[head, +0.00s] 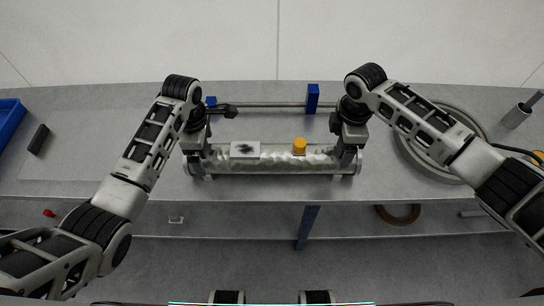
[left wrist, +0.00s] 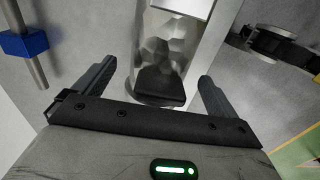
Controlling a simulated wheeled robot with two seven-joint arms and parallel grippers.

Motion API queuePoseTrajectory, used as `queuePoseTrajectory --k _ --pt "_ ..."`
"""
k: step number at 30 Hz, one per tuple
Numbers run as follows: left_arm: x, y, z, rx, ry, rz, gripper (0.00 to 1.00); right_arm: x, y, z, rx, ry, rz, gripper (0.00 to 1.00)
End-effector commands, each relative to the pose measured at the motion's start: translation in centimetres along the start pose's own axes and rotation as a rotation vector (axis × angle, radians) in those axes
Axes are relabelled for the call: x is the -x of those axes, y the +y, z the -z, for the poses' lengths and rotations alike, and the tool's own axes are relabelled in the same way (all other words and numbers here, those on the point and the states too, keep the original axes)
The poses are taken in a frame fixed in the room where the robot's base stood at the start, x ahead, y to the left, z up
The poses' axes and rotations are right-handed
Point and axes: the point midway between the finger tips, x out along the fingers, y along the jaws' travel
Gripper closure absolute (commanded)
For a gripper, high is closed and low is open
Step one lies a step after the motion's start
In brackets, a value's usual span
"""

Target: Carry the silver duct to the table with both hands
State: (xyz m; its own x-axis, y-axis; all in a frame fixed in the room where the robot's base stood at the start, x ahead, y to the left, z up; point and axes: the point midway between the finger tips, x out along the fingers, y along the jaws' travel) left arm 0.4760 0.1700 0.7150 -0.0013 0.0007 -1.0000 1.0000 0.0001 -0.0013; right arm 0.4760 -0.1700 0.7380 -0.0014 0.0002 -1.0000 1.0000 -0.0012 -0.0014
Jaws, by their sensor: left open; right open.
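The silver duct (head: 270,164) lies lengthwise left to right near the front edge of the grey table (head: 110,150). It has a dimpled shiny surface, a white plate with a dark smudge (head: 245,149) and an orange cap (head: 299,146). My left gripper (head: 196,166) is at its left end and my right gripper (head: 348,160) at its right end. In the left wrist view, the open fingers of my left gripper (left wrist: 152,92) stand on either side of the duct (left wrist: 172,50), with gaps beside it. My right gripper is open; its fingertips are partly hidden.
Behind the duct a metal rod (head: 265,104) runs between blue supports (head: 312,98). A large grey ring (head: 402,150) lies at the right, partly behind my right arm. A blue bin (head: 10,120) and a dark block (head: 39,138) are at the far left. A lower shelf (head: 260,222) lies below.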

Motion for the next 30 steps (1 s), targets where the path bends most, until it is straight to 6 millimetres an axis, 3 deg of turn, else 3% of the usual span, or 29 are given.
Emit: queuePoseTrajectory --k 6,15,17,24,30 --pt "-1.6 0.0 0.0 0.000 0.000 0.000 0.03 -1.6 0.0 0.0 0.001 0.000 0.000 0.23" --pt "-1.7 0.0 0.0 0.000 0.000 -0.001 0.03 -1.8 0.0 0.0 0.001 0.000 -0.001 0.23" --pt "-1.7 0.0 0.0 0.000 0.000 -0.001 0.17 -1.7 0.0 0.0 0.001 0.000 -0.001 0.37" --pt "-1.7 0.0 0.0 -0.001 0.000 -0.001 0.84 -1.8 -0.1 0.0 0.000 -0.001 0.001 1.00" --pt "-1.7 0.0 0.0 -0.002 -0.001 -0.001 0.87 -2.0 -0.2 -0.1 -0.001 -0.003 0.003 1.00"
